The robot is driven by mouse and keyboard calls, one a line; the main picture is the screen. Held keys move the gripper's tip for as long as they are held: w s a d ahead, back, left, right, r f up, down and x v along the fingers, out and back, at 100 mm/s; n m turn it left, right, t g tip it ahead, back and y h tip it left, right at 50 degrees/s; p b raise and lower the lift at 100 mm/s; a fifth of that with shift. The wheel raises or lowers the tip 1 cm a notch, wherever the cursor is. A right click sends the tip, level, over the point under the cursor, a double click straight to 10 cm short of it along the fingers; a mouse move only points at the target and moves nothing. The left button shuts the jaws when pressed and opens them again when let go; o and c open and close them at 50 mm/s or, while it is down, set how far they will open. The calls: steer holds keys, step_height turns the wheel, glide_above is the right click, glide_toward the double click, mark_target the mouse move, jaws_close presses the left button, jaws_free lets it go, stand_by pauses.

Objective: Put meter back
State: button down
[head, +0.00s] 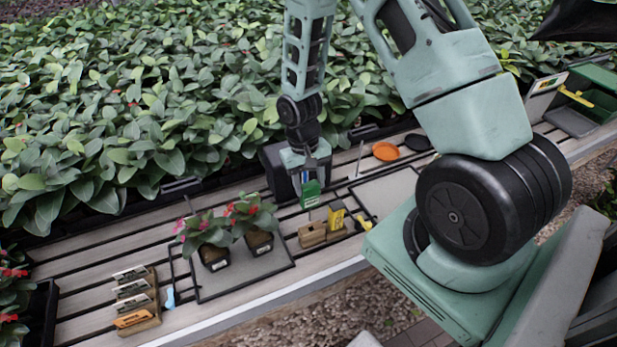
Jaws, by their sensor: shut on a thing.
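My gripper (306,172) points down over the middle of the slatted bench and is shut on a green meter (310,196). The meter hangs upright, above and slightly left of a small wooden block (312,236). Its lower end is too small to tell clearly, and I cannot tell whether it touches the block. A yellow meter (336,216) stands upright beside it to the right, at a second wooden block (338,232).
Two potted flowers (214,256) (259,242) stand on a dark tray left of the blocks. A wooden rack of labels (137,302) lies at front left. Dense foliage borders the bench's back.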

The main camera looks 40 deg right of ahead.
mark_target(310, 209)
steer(key=shift+s+d+f, duration=0.15)
steer(key=shift+d+f, duration=0.05)
steer(key=shift+d, duration=0.1)
steer(key=shift+f+b, duration=1.4)
steer(key=shift+f, duration=0.2)
steer(key=shift+a, duration=0.15)
steer(key=shift+f+b, duration=1.5)
steer(key=shift+f, duration=0.6)
steer(key=shift+f+b, duration=1.45)
steer(key=shift+f, duration=0.4)
